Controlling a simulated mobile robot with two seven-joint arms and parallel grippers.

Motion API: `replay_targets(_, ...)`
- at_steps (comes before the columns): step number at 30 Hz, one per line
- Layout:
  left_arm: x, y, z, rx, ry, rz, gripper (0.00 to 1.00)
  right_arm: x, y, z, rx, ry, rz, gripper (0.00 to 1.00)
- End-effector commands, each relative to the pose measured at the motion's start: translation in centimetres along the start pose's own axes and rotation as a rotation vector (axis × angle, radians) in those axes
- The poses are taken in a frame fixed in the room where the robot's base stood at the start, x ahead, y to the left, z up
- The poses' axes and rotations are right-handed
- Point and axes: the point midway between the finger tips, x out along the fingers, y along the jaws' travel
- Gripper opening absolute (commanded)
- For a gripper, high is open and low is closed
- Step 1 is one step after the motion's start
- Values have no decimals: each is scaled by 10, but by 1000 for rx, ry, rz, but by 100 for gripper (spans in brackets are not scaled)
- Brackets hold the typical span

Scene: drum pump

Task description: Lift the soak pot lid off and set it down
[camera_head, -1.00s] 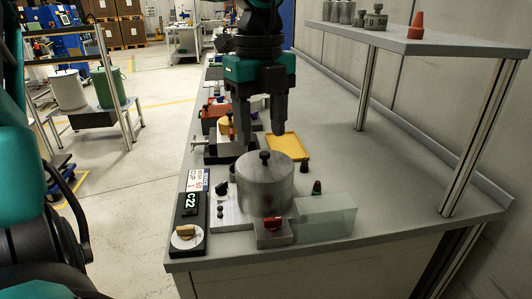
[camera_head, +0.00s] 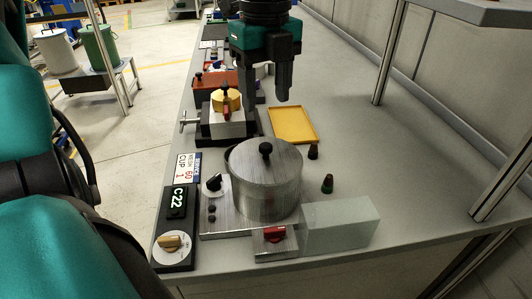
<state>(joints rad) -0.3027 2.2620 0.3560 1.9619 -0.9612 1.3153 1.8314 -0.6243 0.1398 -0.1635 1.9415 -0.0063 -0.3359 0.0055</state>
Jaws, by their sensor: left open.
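The soak pot (camera_head: 265,190) is a brushed-metal cylinder near the front of the bench. Its round metal lid (camera_head: 285,155) is on top, with a black knob (camera_head: 266,148) in the middle. My left gripper (camera_head: 266,95) comes down from the top of the picture, fingers pointing down. It is open and empty, with its fingertips apart from the knob and above it in the picture. My right gripper is not in view.
A yellow tray (camera_head: 293,125) lies behind the pot. A dark control panel (camera_head: 175,222), a red-knobbed box (camera_head: 274,238) and a translucent block (camera_head: 340,225) stand around it. Two small cones (camera_head: 327,184) are at right. The right bench top is clear; shelf posts (camera_head: 390,55) rise beyond.

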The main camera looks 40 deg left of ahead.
Motion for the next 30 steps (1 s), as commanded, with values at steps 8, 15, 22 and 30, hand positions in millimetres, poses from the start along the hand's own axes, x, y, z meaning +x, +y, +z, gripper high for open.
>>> replay_targets(8,41,1,-1,1,2,2,56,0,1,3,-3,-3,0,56)
replay_targets(15,64,4,-6,1,4,4,56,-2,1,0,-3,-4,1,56)
replay_targets(22,93,5,-8,1,2,1,56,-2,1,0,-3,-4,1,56)
replay_targets(30,96,4,-8,1,1,-2,56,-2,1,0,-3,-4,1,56)
